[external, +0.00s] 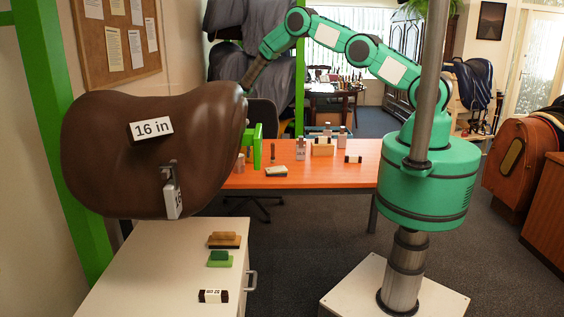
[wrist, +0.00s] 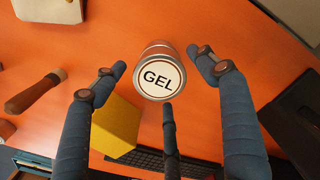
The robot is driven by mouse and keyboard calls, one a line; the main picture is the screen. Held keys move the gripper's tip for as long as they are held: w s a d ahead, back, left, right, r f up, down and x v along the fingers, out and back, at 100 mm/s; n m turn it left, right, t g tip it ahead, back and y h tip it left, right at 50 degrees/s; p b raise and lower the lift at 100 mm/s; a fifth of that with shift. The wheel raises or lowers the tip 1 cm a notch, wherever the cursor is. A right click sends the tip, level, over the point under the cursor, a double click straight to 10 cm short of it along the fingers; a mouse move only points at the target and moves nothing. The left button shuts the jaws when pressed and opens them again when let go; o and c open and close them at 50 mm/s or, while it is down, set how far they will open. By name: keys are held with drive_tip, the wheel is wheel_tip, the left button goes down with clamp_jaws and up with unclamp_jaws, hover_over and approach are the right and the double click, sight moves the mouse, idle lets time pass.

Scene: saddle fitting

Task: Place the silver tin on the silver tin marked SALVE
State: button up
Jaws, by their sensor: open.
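A silver tin (wrist: 160,75) with a round white lid label reading GEL stands on the orange table in the wrist view, seen from above. My gripper (wrist: 158,77) is open, its dark blue fingers spread around the tin; whether any finger touches it I cannot tell. In the external view my gripper is hidden behind the brown saddle. No tin marked SALVE can be made out in either view.
The brown saddle (external: 90,150) blocks part of the orange table (external: 345,172) in the external view. A yellow block (wrist: 117,125) and a wooden handle (wrist: 35,92) lie near the tin. A grey bottle (external: 301,152) and several small items stand farther right on the table.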

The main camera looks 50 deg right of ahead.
sight(238, 155)
wheel_tip(238, 155, up, 11)
drive_tip(key=shift+f, duration=0.2)
idle(0.3)
idle(0.8)
